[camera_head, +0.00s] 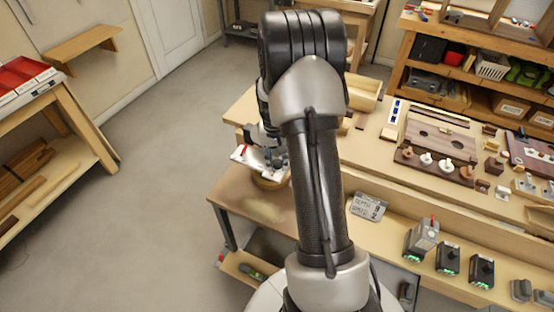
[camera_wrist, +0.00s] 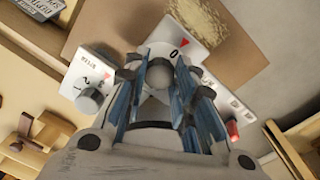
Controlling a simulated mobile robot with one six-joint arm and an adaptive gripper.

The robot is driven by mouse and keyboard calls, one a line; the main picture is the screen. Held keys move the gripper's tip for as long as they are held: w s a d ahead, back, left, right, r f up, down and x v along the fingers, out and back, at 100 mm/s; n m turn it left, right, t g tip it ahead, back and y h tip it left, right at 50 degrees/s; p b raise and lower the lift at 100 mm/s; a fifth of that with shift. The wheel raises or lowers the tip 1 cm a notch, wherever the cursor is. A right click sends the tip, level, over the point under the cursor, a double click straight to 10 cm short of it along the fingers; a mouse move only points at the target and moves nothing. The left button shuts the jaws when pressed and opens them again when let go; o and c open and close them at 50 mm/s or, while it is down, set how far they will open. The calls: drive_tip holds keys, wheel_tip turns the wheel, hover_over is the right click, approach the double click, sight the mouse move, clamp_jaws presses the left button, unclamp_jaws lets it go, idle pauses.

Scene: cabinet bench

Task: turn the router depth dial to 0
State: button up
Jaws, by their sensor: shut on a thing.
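My gripper (camera_wrist: 160,85) is shut on a grey dial knob (camera_wrist: 160,72) on a white plate (camera_wrist: 205,25). A printed 0 and a red triangle show on the plate beside the knob; the fingers hide the rest of its scale and its name. A second grey knob (camera_wrist: 90,101) stands to the left on another white plate (camera_wrist: 77,70) with numbers. In the head view my gripper (camera_head: 272,158) is at the bench's left end, partly behind my arm, and the knob it holds cannot be made out.
A grey plaque with writing (camera_head: 370,206) lies on the bench (camera_head: 240,197) to the right; its text is too small to read surely. A red-tipped part (camera_wrist: 232,130) is right of my fingers. Black boxes with green lights (camera_head: 448,260) stand at the front right.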

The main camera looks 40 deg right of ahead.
drive_tip(key=o, duration=0.8)
drive_tip(key=r, duration=1.2)
drive_tip(key=shift+w+a, duration=0.15)
drive_tip(key=shift+a, duration=0.1)
